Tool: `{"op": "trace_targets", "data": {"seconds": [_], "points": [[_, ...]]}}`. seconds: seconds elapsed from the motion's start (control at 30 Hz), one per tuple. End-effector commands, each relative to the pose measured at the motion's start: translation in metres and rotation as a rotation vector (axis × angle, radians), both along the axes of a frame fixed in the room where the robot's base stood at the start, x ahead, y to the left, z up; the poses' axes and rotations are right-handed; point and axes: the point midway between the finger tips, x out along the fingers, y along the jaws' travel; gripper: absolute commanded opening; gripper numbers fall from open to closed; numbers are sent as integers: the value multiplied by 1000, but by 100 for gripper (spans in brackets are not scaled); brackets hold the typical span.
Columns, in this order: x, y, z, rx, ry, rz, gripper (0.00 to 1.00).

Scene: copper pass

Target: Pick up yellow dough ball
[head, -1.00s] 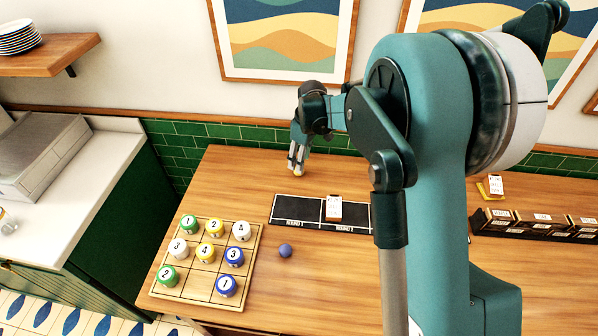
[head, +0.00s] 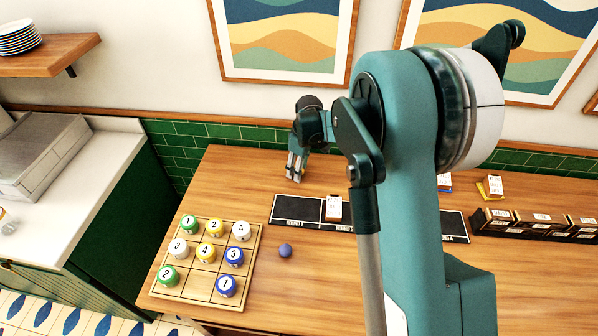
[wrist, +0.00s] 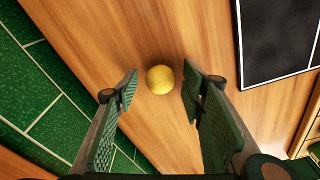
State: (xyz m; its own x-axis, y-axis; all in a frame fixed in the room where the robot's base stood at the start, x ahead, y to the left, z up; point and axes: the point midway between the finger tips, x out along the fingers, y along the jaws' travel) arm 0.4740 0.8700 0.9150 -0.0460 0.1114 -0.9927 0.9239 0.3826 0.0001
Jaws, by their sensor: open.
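The yellow dough ball (wrist: 160,79) lies on the wooden table near the green tiled wall, in the wrist view. My gripper (wrist: 161,92) is open, with its two green ridged fingers either side of the view. The ball shows in the gap between the fingertips, a little beyond them, with bare wood visible on both sides of it. I cannot tell its exact depth from the fingertips. In the head view my gripper (head: 295,174) points down at the back of the table, and the ball is hidden there.
A wooden grid board (head: 190,290) holds several numbered pieces at the left. The green tiled wall (head: 180,150) is close behind.

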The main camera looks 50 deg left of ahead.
Motion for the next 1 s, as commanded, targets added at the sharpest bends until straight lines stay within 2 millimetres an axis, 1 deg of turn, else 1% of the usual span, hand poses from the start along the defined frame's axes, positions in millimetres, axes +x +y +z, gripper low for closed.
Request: {"op": "trace_targets", "data": {"seconds": [0.37,0.6,0.87,1.0], "points": [[0,0,0,0,0,0,40],[0,0,0,0,0,0,12],[0,0,0,0,0,0,12],[0,0,4,0,0,0,12]]}}
